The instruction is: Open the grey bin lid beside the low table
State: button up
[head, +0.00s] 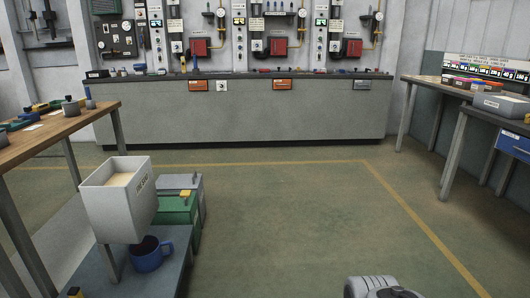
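A grey bin (190,183) stands on the floor at the right side of the low table (168,275), behind a green bin (178,208). Its flat grey top looks shut. The white box on the table and the green bin hide much of its left and front sides. My gripper is not in view. Only a grey rounded part of my arm shows at the bottom edge, right of the middle, well apart from the bins.
A small yellow piece (185,193) is at the green bin's top. A wooden workbench (55,132) stands left. The middle floor (290,205) is clear.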

aim_at(166, 181)
jog(key=z, duration=0.2)
jog(key=i, duration=2.35)
jog(key=u, duration=0.7)
jog(key=i, duration=1.2)
jog(key=u, duration=1.5)
jog(key=i, duration=0.75)
jog(key=u, duration=0.5)
